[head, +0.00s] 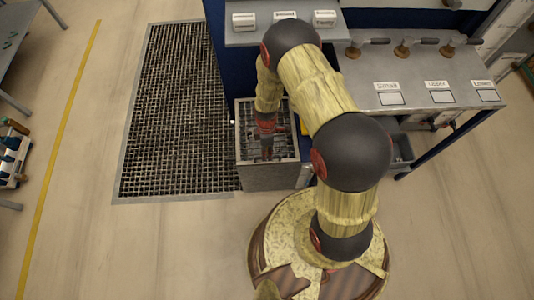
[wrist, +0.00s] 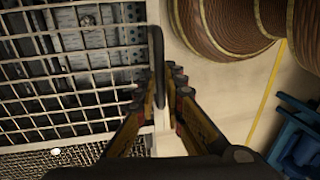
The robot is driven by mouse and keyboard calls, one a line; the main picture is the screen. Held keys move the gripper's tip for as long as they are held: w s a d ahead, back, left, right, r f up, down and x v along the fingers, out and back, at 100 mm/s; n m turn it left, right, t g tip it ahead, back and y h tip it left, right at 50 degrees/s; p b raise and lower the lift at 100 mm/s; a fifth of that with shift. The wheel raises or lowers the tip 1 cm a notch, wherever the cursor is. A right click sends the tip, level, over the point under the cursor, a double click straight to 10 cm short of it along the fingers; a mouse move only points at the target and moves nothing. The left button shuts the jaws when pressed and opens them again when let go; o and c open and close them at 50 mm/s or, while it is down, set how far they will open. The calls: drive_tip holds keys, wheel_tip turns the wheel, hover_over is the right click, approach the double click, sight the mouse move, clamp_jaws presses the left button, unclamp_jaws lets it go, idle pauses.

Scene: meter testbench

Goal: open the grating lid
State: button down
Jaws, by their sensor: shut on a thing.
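The grating lid (wrist: 70,70) is a light metal grid in a pale frame and fills the left of the wrist view. In the head view the grating lid (head: 283,135) is on top of a grey box (head: 267,178), partly hidden by my arm. A dark upright handle (wrist: 157,55) runs along the lid's edge. My gripper (wrist: 160,85) has its two fingers on either side of this handle and is shut on it. In the head view my gripper (head: 266,153) is over the box's near part. I cannot tell whether the lid is raised.
A large floor grating (head: 175,110) lies left of the box. A grey bench (head: 430,75) with several labels and handles stands to the right, and a labelled shelf (head: 285,35) is behind.

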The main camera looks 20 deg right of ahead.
drive_tip(key=shift+r, duration=0.1)
drive_tip(key=w+d+r+p, duration=0.1)
drive_tip(key=w+r+p, duration=0.2)
drive_tip(key=r, duration=0.3)
drive_tip(key=w+r+p, duration=0.3)
drive_tip(key=r, duration=0.3)
drive_tip(key=shift+d+r, duration=0.35)
drive_tip(key=shift+d, duration=0.05)
drive_tip(key=c, duration=2.2)
unclamp_jaws()
drive_tip(key=shift+d+f, duration=0.1)
drive_tip(key=o, duration=0.3)
drive_tip(key=shift+s, duration=0.1)
